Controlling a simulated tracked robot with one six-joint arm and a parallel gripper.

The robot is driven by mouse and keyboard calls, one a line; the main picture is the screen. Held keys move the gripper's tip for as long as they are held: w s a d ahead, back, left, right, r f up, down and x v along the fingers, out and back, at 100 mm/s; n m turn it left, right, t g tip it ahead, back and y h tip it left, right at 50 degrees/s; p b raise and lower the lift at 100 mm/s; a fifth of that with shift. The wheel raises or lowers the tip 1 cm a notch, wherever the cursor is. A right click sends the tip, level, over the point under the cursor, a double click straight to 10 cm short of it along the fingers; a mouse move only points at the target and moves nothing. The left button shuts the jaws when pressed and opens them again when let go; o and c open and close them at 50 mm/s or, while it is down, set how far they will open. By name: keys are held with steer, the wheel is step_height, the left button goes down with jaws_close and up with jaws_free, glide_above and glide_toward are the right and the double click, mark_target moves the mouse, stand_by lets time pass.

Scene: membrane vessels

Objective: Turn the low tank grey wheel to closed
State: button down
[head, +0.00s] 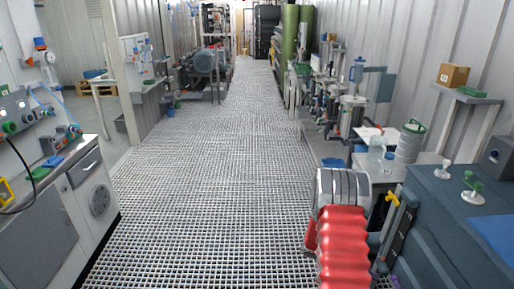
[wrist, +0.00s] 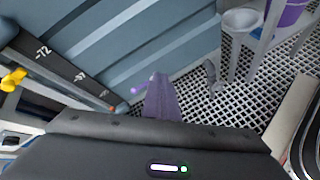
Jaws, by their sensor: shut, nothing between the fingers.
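The low tank is probably the dark blue-grey tank (head: 432,220) at the right of the head view. A pale grey-white fitting (head: 446,164) and a green-topped fitting with a white base (head: 470,182) stand on it. I cannot tell for sure which is the grey wheel, or its turned position. In the wrist view my gripper (wrist: 161,90) shows as a narrow purple-grey tip, shut and empty. It points past a ribbed blue-grey wall (wrist: 110,40) towards the floor grating. No grey wheel is clearly seen at the fingertips.
A yellow handle (head: 393,199) is on the tank's left side and also shows in the wrist view (wrist: 13,79). A dark numbered scale (wrist: 58,64) runs beside it. A grey funnel-like piece (wrist: 241,20) stands at upper right. The grated aisle (head: 195,180) is clear.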

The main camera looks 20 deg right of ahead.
steer(key=w+a+r+m+t+y, duration=0.2)
steer(key=a+r, duration=0.7)
steer(key=r, duration=0.2)
steer(key=w+a+r+m+t+y, duration=0.1)
steer(key=w+a+r+m+t, duration=0.1)
steer(key=a+r, duration=0.8)
steer(key=s+a+r+t+y, duration=0.2)
steer(key=s+a+r, duration=0.1)
steer(key=a, duration=0.6)
steer(key=s+a+r+t+y, duration=0.2)
steer(key=a+r, duration=0.4)
steer(key=a, duration=0.3)
steer(key=s+a+r+t+y, duration=0.2)
steer(key=s+a+r+t, duration=0.2)
steer(key=a, duration=0.5)
steer(key=shift+s+a+r+m+y, duration=0.2)
steer(key=shift+a+r+m+y, duration=0.1)
steer(key=shift+a+y, duration=0.1)
